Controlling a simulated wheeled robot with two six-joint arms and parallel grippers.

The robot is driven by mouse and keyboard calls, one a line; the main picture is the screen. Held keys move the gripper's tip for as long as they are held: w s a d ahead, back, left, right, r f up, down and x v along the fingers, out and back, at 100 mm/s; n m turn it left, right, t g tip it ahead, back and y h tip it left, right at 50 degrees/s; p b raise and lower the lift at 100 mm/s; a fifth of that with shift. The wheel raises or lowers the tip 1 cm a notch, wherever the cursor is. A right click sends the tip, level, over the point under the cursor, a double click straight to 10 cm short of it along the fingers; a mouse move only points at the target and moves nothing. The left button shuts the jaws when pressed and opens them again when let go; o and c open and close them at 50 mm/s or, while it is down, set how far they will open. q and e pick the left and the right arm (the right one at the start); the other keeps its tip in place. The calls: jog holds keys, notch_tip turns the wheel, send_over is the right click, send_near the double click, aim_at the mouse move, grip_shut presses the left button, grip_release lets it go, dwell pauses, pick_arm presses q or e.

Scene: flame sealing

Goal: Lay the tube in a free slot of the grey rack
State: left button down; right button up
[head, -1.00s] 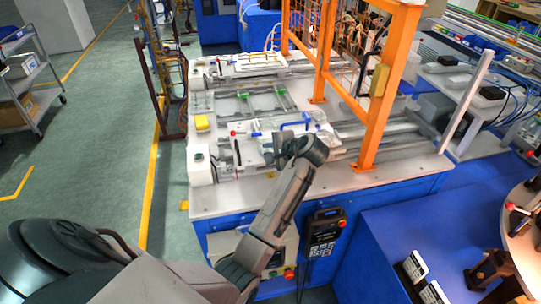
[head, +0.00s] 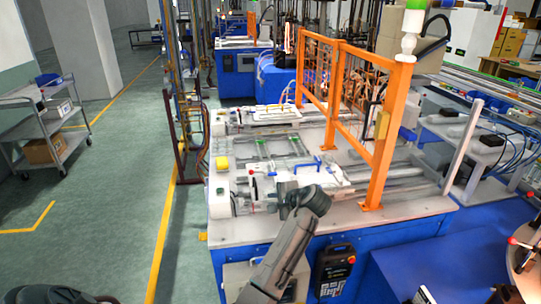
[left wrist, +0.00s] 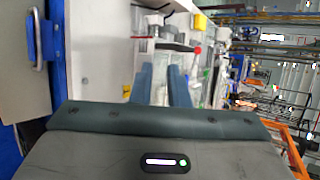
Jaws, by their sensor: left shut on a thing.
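My left gripper (head: 287,192) is over the front part of the white machine bench (head: 335,222), at its near left. In the left wrist view its two blue-grey fingers (left wrist: 161,86) stand close together with a narrow gap. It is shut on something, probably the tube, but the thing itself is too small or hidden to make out. A grey frame with green parts (head: 263,149) lies on the bench beyond the gripper; I cannot tell whether it is the grey rack, and no slots can be made out. My right gripper is not in view.
An orange guard frame (head: 378,150) stands on the bench to the right of my left gripper. A grey trolley (head: 44,125) stands at the left, with open floor between.

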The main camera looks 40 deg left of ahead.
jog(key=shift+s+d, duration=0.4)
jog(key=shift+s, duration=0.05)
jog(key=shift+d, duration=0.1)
